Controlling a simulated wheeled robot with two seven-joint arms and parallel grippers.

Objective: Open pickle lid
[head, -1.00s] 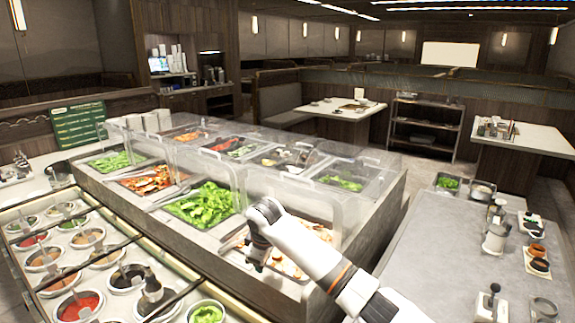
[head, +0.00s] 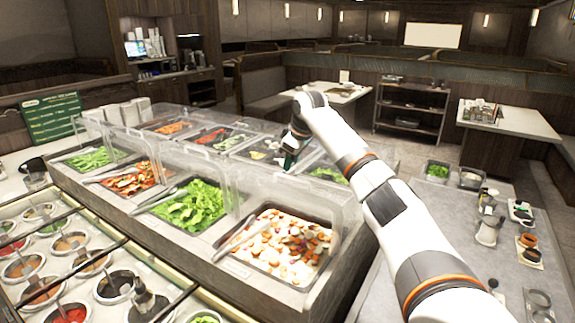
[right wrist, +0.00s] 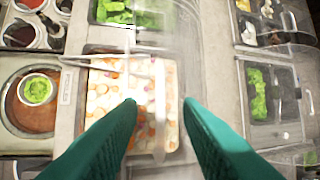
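My right gripper (head: 289,157) reaches over the middle of the salad bar, pointing down at the clear lids. In the right wrist view its two teal fingers (right wrist: 159,103) are apart, with nothing clearly held between them. Below them is a well of white and orange diced pieces (right wrist: 105,92), also at the front right of the bar in the head view (head: 283,240). A clear lid (right wrist: 163,125) shows between and beyond the fingers; whether they touch it I cannot tell. No label identifies the pickle well. My left gripper is not in view.
Wells of green leaves (head: 195,207) and orange-red food (head: 135,180) line the bar under clear covers, with tongs resting across. Sauce cups (head: 117,287) fill the lower left. A grey counter (head: 445,240) with small jars stands at the right.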

